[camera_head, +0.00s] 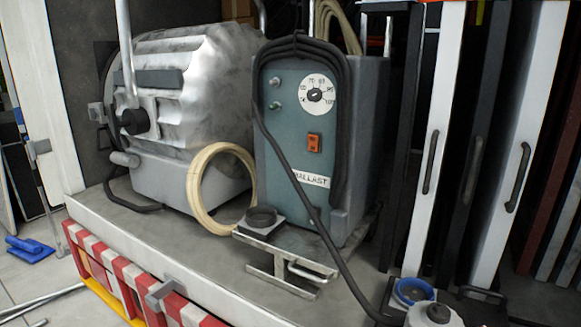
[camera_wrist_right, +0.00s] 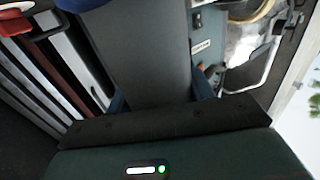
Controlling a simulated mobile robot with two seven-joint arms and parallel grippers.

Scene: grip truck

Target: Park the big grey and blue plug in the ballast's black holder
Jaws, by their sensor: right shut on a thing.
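The blue ring of the grey and blue plug (camera_head: 412,290) shows at the lower right in the head view, near a black cable from the ballast (camera_head: 288,135). The ballast's black holder (camera_head: 262,214) is a short round cup on a metal bracket in front of the ballast. It looks empty, and the plug is apart from it, to the right and nearer to me. In the right wrist view my right gripper (camera_wrist_right: 140,30) is shut on the plug, whose blue edge (camera_wrist_right: 82,3) shows at the top. Its fingertips are mostly hidden. My left gripper is out of view.
A cream cable coil (camera_head: 205,190) leans left of the holder, before a big silver lamp (camera_head: 190,90). The black cable (camera_head: 318,222) hangs across the ballast's front, right of the holder. Panels with handles (camera_head: 435,150) stand at the right. A red-and-white striped edge (camera_head: 125,285) is at front left.

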